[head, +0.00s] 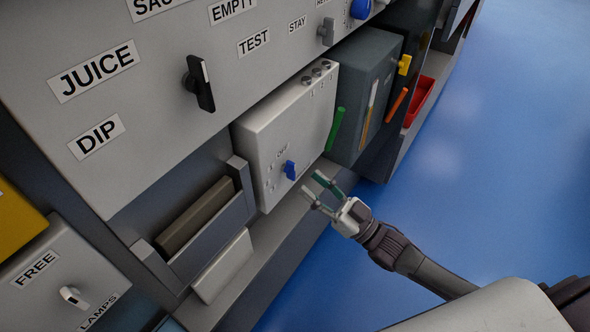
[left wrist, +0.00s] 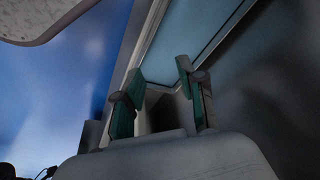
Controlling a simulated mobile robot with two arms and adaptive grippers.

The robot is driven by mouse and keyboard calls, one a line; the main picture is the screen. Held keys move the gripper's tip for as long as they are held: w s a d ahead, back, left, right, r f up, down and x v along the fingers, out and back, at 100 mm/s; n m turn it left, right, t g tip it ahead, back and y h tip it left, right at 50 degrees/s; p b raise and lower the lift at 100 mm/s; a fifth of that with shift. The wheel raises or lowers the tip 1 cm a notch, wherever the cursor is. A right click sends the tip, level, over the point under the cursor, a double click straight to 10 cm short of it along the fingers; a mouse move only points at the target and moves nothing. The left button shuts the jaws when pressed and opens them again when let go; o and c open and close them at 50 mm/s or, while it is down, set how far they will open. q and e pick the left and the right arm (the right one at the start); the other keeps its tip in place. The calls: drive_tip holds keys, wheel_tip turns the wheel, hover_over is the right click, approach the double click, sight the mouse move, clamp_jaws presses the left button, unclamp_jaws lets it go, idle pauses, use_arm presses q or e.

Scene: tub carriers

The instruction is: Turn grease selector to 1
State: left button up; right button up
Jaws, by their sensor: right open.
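No label reading "grease" is legible. A white box (head: 284,128) on the shelf has a small blue knob (head: 290,170) on its front, with "OFF" and small marks around it, too small to read surely. The knob appears turned away from "OFF", but its exact setting is unclear. My right gripper (head: 312,184) is open and empty, with its green-padded fingers just right of the blue knob and apart from it. My left gripper (left wrist: 160,68) shows in the left wrist view with its fingers apart and nothing between them.
A grey panel above carries a black knob (head: 200,83) near "JUICE" and "DIP" and a grey knob (head: 326,32). A green handle (head: 335,128) and a dark grey box (head: 365,75) stand right of the white box. A brown block (head: 195,216) sits left. Blue floor is clear.

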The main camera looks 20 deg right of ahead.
sight(295, 170)
use_arm(q)
drive_tip(key=shift+w+d, duration=0.1)
drive_tip(key=shift+w, duration=0.35)
use_arm(e)
drive_tip(key=x, duration=0.4)
drive_tip(key=shift+w+a+r, duration=0.1)
drive_tip(key=shift+w, duration=0.1)
use_arm(q)
drive_tip(key=shift+w+d+t, duration=0.1)
drive_tip(key=shift+w+t, duration=0.2)
drive_tip(key=shift+t, duration=0.1)
use_arm(e)
drive_tip(key=shift+w+a+r, duration=0.2)
drive_tip(key=shift+w+a, duration=0.15)
drive_tip(key=shift+w, duration=0.05)
use_arm(q)
drive_tip(key=shift+r, duration=0.1)
use_arm(e)
clamp_jaws()
